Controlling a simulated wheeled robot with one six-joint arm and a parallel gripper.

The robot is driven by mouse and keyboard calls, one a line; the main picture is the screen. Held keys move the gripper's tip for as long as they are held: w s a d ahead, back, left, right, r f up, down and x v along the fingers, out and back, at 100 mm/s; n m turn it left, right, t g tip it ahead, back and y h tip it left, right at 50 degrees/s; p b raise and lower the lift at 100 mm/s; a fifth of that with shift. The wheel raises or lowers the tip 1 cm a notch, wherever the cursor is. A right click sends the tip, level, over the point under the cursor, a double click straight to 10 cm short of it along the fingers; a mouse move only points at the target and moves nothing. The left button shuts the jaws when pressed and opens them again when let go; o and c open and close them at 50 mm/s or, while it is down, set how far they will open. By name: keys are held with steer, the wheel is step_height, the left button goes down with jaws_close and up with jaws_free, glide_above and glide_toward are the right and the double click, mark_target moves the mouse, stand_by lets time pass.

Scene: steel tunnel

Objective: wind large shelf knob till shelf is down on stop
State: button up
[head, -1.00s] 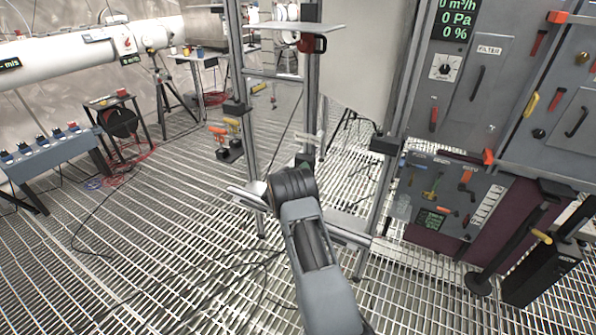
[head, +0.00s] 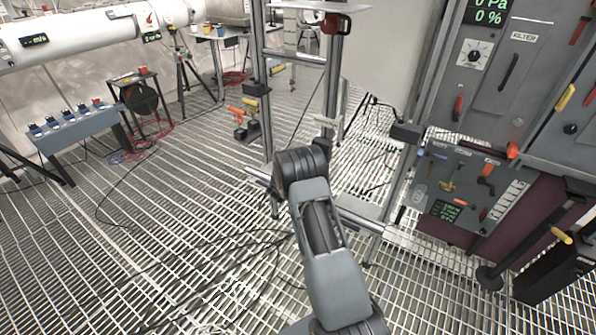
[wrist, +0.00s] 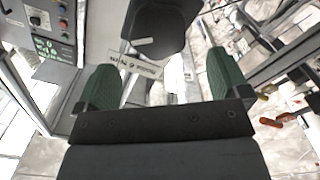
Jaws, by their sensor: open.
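In the wrist view, a large dark knob (wrist: 158,24) with a white pointer mark is at the top, just beyond my fingertips. A pale label plate (wrist: 142,66) shows below it, its text unreadable. My gripper (wrist: 162,62) is open, its two green fingers apart with nothing between them. The knob appears centred slightly left of the gap; I cannot tell if a finger touches it. In the head view, my arm hides the gripper and I cannot make out the knob. A pale flat shelf (head: 300,6) shows at the top edge, between the metal posts.
The metal post frame (head: 333,85) stands ahead of my arm. A grey control panel (head: 480,80) and a tool board (head: 455,190) are to the right. A blue-grey bench (head: 80,128) stands at left. Cables (head: 230,245) lie on the grating, which is otherwise open at front left.

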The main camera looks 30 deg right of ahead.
steer(key=v, duration=0.8)
steer(key=shift+d, duration=0.1)
